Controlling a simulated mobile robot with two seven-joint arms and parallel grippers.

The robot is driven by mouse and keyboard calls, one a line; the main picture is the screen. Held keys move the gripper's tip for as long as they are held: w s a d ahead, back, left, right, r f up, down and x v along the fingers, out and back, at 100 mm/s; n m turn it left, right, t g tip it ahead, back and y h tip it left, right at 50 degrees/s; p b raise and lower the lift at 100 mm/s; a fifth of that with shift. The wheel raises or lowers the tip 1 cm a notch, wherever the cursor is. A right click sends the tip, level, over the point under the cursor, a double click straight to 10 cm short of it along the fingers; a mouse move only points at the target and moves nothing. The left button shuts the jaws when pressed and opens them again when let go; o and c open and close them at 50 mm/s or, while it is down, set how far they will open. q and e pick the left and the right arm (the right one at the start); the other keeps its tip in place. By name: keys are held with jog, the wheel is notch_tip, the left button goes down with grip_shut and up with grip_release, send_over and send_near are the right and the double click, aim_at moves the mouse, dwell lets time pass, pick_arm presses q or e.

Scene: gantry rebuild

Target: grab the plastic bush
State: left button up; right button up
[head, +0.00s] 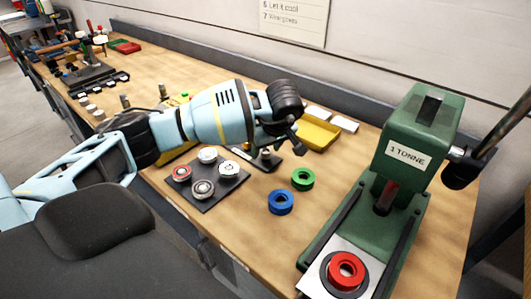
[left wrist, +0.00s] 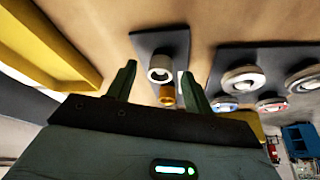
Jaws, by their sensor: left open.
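A pale, whitish ring, which may be the plastic bush (left wrist: 160,68), is on a small dark plate (left wrist: 150,40) in the left wrist view. A brass-coloured round piece (left wrist: 167,96) shows just beside it. My left gripper (left wrist: 158,85) is open, and both pieces show between its two fingers; I cannot tell whether the fingers touch them. In the head view my left gripper (head: 286,140) hangs over the small dark plate (head: 285,163) and partly hides what is on it. My right gripper is not in view.
A dark tray (head: 213,200) with several bearings lies left of the small plate. Blue (head: 281,202) and green (head: 303,179) rings lie in front. A green press (head: 410,145) with a red ring (head: 346,270) stands at right. A yellow tray (head: 318,135) is behind.

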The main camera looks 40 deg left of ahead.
aim_at(267, 153)
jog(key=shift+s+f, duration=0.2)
pick_arm(q)
jog(key=c, duration=1)
jog(key=shift+c, duration=0.2)
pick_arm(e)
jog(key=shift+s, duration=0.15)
pick_arm(q)
jog(key=shift+r, duration=0.6)
notch_tip(267, 153, up, 2)
jog(key=shift+r, duration=0.25)
jog(key=s+a, duration=0.3)
jog(key=s, duration=0.1)
jog(key=s+a+b, duration=0.1)
jog(key=s+a, duration=0.2)
jog(key=s, duration=0.1)
jog(key=s+a+r, duration=0.1)
jog(key=s+a, duration=0.2)
jog(key=s, duration=0.1)
jog(key=shift+s+a, duration=0.35)
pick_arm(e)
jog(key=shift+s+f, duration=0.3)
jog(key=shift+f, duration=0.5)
